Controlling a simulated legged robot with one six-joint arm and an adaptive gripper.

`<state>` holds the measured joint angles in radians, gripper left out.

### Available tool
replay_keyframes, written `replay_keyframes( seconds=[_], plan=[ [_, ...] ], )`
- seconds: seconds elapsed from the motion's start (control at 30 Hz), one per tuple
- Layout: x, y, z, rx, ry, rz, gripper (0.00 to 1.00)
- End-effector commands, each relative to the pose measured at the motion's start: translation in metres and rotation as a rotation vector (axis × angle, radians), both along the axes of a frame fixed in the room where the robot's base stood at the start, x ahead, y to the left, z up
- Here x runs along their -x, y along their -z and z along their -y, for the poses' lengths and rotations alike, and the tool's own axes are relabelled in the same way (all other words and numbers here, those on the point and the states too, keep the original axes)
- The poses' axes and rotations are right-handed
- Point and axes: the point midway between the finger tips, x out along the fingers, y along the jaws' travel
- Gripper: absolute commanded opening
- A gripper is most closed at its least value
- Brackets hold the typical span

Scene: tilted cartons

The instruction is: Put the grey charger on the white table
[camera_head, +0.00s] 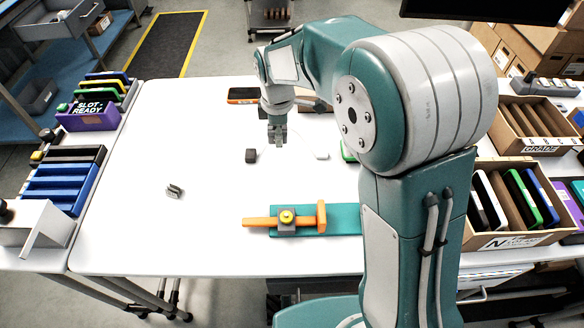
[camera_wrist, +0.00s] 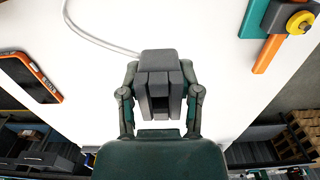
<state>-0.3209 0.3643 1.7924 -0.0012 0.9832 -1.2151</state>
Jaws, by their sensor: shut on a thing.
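My gripper (camera_head: 278,140) hangs over the middle of the white table (camera_head: 130,215), at the end of my arm. In the wrist view (camera_wrist: 158,95) its fingers are shut on a grey block, which I take to be the grey charger (camera_wrist: 158,60). A pale cable (camera_wrist: 100,38) shows beside the block and runs to the upper left. In the head view the fingers hide most of what they hold, and I cannot tell whether it touches the table.
An orange phone (camera_head: 242,95) is behind; an orange and teal clamp (camera_head: 310,220) is in front. A small grey piece (camera_head: 174,192) lies left. Bins and cartons line both sides.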

Motion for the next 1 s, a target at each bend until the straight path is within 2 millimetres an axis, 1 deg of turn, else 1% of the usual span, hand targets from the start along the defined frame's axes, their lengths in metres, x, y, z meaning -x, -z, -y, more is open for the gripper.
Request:
replay_keyframes(
  seconds=[0.03,0.1,0.2,0.3,0.47,0.67,0.73,1.0],
  plan=[
    [0.007,0.01,0.005,0.001,0.001,-0.003,0.0],
    [0.016,0.022,0.011,0.002,0.002,-0.004,0.0],
    [0.026,0.039,0.017,0.002,0.001,-0.003,0.0],
    [0.033,0.049,0.022,0.001,0.0,-0.002,0.0],
    [0.039,0.058,0.026,0.001,0.0,-0.002,0.0],
    [0.041,0.087,0.027,0.001,0.0,-0.003,0.0],
    [0.04,0.09,0.026,0.001,0.0,-0.002,0.0],
    [0.04,0.091,0.027,0.0,0.0,0.0,0.0]
  ],
)
